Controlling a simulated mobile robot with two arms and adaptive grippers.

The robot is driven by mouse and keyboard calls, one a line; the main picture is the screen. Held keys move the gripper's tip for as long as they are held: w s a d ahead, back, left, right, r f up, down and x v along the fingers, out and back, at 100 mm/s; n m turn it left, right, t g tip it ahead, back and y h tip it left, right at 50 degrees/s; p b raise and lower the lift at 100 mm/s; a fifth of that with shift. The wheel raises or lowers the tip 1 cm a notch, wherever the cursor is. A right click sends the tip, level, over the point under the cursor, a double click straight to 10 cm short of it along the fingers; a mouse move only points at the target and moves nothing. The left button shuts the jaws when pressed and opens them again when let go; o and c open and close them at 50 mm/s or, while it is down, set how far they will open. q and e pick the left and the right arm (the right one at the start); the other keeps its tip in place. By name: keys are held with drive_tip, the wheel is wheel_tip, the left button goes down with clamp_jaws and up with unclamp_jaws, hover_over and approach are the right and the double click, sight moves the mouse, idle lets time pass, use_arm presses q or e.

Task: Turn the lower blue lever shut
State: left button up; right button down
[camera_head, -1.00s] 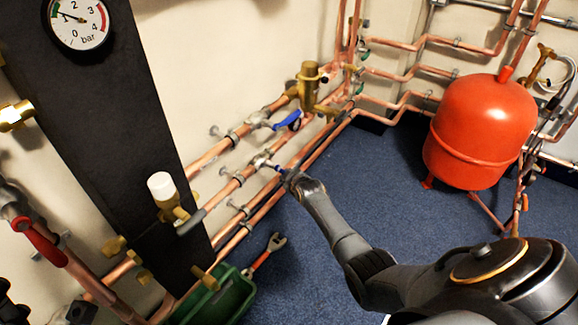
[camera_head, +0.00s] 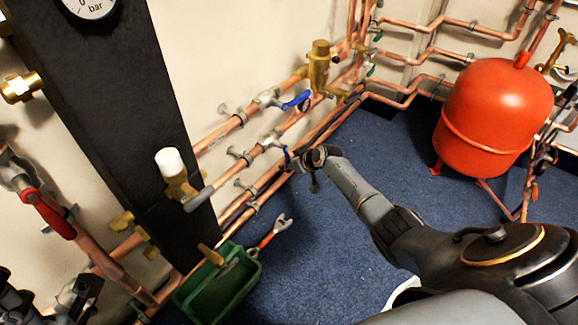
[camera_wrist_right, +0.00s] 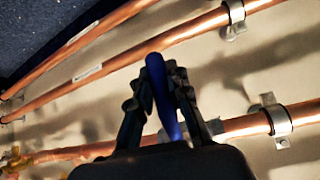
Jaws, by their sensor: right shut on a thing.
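The lower blue lever (camera_head: 287,156) sits on a valve (camera_head: 270,144) in the middle copper pipe along the wall. My right gripper (camera_head: 305,160) is at it, with its arm coming from the lower right. In the right wrist view the blue lever (camera_wrist_right: 163,95) stands between the two dark fingers of my right gripper (camera_wrist_right: 160,100), which are shut on it. The lever points away from the wall, across its pipe. The gripper hides part of the valve.
The upper blue lever (camera_head: 298,101) is on the pipe above, near a brass fitting (camera_head: 319,66). Lower pipes run close beneath my right gripper. A green tray (camera_head: 247,291) and a wrench (camera_head: 270,236) lie at lower left. A red tank (camera_head: 495,105) stands right; blue floor between is clear.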

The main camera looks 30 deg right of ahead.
drive_tip(key=shift+s+a+f, duration=0.1)
drive_tip(key=shift+a+f, duration=0.05)
drive_tip(key=shift+a, duration=0.15)
drive_tip(key=c, duration=1.3)
unclamp_jaws()
drive_tip(key=shift+d+r, duration=0.1)
drive_tip(key=shift+r, duration=0.1)
drive_tip(key=shift+s+d+r, duration=0.1)
drive_tip(key=shift+s+r, duration=0.05)
drive_tip(key=shift+s, duration=0.05)
drive_tip(key=v, duration=1.1)
drive_tip(key=shift+r, duration=0.15)
drive_tip(key=shift+s, duration=0.15)
